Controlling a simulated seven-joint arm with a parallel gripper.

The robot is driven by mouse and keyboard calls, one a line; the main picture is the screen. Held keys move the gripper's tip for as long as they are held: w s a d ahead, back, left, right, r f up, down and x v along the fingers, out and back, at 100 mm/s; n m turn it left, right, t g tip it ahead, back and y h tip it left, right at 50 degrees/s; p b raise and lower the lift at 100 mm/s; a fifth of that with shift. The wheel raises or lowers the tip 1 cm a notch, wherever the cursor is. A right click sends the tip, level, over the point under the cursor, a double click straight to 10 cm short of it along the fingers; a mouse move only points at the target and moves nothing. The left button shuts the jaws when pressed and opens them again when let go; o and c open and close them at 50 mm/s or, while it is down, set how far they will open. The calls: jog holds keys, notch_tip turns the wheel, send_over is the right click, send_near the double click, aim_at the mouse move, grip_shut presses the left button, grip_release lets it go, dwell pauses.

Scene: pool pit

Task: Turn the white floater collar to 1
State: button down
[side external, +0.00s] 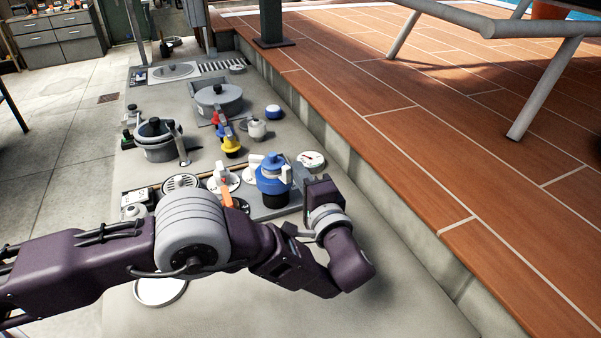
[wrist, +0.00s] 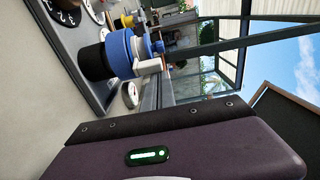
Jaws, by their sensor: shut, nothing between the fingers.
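A blue-topped floater-like body (side external: 272,172) with a black lower part stands upright on the grey panel, with white tabs at its side. It also shows, turned sideways, in the wrist view (wrist: 121,52), with a white tab (wrist: 149,66) facing me. A small white container (side external: 257,130) stands farther back; I cannot tell for sure which carries the task's collar.
White dials with handles (side external: 222,180) and a round gauge (side external: 311,160) crowd the blue body. A yellow-and-blue fitting (side external: 231,144) and a grey lidded pot (side external: 218,98) stand behind. The raised tiled deck (side external: 430,140) bounds the right. The near grey surface is mostly clear.

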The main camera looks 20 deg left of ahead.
aim_at(286, 173)
jog(key=s+m+t+h, duration=0.1)
jog(key=m+h, duration=0.1)
jog(key=s+a+m+t+h, duration=0.1)
jog(key=m+h, duration=0.1)
jog(key=h, duration=0.1)
jog(key=s+a+m+t+h, duration=0.1)
jog(key=m+t+h, duration=0.1)
jog(key=h, duration=0.1)
jog(key=shift+s+a, duration=0.15)
jog(key=shift+s, duration=0.1)
jog(key=shift+s+a, duration=0.2)
jog(key=shift+a, duration=0.05)
dwell(0.5)
